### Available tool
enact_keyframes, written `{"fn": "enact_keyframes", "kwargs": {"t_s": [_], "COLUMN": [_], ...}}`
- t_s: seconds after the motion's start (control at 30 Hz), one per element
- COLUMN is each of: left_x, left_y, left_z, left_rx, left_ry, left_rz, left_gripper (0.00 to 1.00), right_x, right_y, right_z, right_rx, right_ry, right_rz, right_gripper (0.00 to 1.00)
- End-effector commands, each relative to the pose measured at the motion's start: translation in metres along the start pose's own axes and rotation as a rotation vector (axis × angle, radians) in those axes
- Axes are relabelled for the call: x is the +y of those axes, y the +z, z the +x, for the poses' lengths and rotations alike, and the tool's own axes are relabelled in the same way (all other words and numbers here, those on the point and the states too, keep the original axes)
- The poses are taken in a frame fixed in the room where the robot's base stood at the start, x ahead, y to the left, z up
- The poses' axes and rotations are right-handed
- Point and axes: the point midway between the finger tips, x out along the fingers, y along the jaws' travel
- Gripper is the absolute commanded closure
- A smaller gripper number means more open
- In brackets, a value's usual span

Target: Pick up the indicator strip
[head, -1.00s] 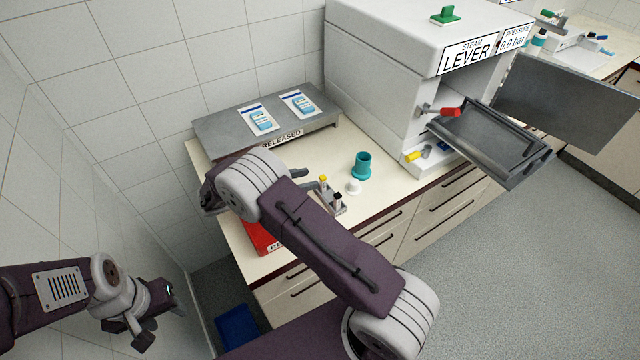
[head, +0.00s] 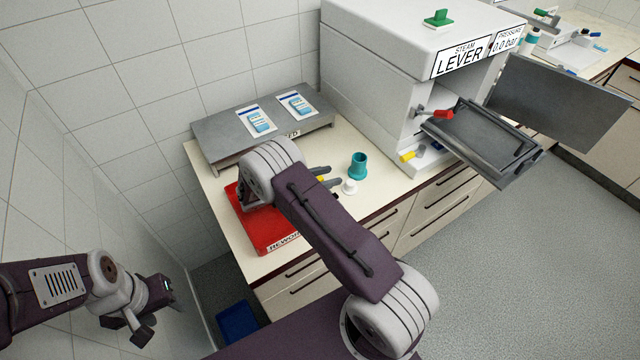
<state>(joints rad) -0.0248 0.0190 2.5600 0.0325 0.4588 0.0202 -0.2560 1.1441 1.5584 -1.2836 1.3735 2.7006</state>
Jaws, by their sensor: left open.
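I cannot make out the indicator strip for certain. A small rack on the counter, with a yellow-topped piece (head: 320,178), is mostly hidden behind my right arm. My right gripper (head: 326,177) reaches over the counter at this rack. Its two grey fingertips show past the arm, one on each side of the yellow top. Whether they touch it or hold it I cannot tell. My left gripper (head: 128,328) is open and empty at the lower left, away from the counter.
A teal cup (head: 359,166) and a small white piece (head: 349,187) stand right of the rack. A red tray (head: 262,232) lies below my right forearm. A grey stand (head: 215,136) holds two pouches. The steam chamber (head: 372,82) has its door open and its shelf out.

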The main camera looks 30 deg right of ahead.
Motion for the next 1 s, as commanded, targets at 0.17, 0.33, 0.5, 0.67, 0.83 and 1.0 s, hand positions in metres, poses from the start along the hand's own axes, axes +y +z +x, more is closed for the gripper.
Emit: {"fn": "enact_keyframes", "kwargs": {"t_s": [0.17,0.33,0.5,0.67,0.83,1.0], "left_x": [0.0,0.0,0.0,0.0,0.0,0.0], "left_y": [0.0,0.0,0.0,0.0,0.001,0.002], "left_z": [0.0,0.0,0.0,0.002,0.008,0.016], "left_rx": [0.0,0.0,0.0,0.0,0.0,0.0], "left_ry": [0.0,0.0,0.0,0.0,0.0,0.0], "left_rz": [0.0,0.0,0.0,0.0,0.0,0.0], "left_gripper": [0.52,0.52,0.52,0.52,0.52,0.52], "right_x": [0.0,0.0,0.0,-0.001,-0.001,0.0], "right_y": [0.0,0.0,-0.002,-0.021,-0.072,-0.143], "right_z": [0.0,0.0,-0.001,-0.007,-0.023,-0.044], "right_rx": [0.0,0.0,0.0,0.0,-0.001,-0.002], "right_ry": [0.0,0.0,0.0,0.0,-0.003,-0.002], "right_rz": [0.0,0.0,0.001,0.005,0.011,0.012], "right_gripper": [1.0,1.0,1.0,1.0,1.0,1.0]}}
